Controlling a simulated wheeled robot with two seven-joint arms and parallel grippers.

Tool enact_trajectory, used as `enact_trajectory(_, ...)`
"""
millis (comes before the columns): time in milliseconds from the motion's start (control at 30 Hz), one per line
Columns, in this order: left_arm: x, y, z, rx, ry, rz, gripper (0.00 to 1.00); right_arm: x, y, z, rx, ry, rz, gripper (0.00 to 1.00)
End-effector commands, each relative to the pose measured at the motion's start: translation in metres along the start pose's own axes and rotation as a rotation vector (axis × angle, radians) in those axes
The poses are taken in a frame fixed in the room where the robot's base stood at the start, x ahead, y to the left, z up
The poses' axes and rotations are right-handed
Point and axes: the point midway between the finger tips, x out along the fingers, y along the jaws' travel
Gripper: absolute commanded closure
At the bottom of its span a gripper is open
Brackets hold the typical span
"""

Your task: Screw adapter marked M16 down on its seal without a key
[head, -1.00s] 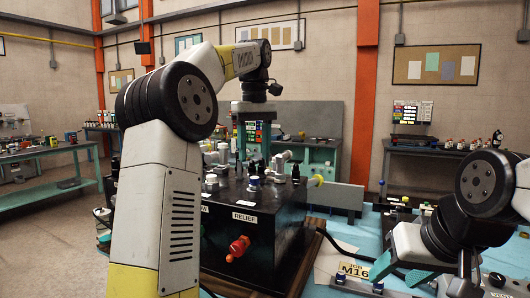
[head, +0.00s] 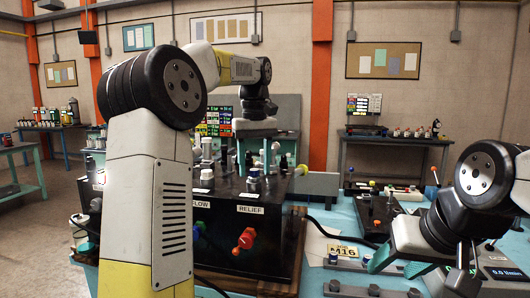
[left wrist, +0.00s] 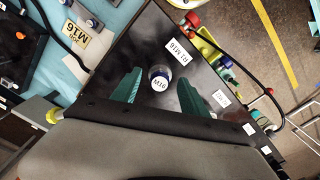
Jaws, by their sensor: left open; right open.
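My left gripper (head: 256,165) is open and points down over the block. In the left wrist view its two green fingers (left wrist: 158,92) lie on either side of the adapter with a visible gap at each side. Whether the fingertips reach its height I cannot tell. The seal is hidden. My right gripper (head: 400,266) is open and empty, low at the right over the blue bench.
The black block (head: 262,240) carries more fittings, FLOW and RELIEF labels and a red knob (head: 243,241). A black box with a lever (head: 378,212) stands behind my right gripper.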

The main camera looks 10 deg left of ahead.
Motion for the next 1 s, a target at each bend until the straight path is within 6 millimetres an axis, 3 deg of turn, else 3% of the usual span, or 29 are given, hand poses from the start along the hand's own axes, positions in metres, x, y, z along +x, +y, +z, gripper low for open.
enact_trajectory(200,0.015,0.0,0.0,0.0,0.0,0.0,0.48,0.0,0.0,0.0,0.0,0.0,0.0,0.48)
enact_trajectory(467,0.016,0.0,0.0,0.0,0.001,0.001,0.48,0.0,0.0,0.0,0.0,0.0,0.0,0.48)
enact_trajectory(733,0.016,0.0,0.0,0.0,0.001,0.001,1.0,0.0,0.0,0.0,0.0,0.0,0.0,0.48)
enact_trajectory(1000,0.016,0.0,0.0,0.105,0.001,0.001,1.0,0.0,0.0,0.0,0.0,0.0,0.0,0.48)
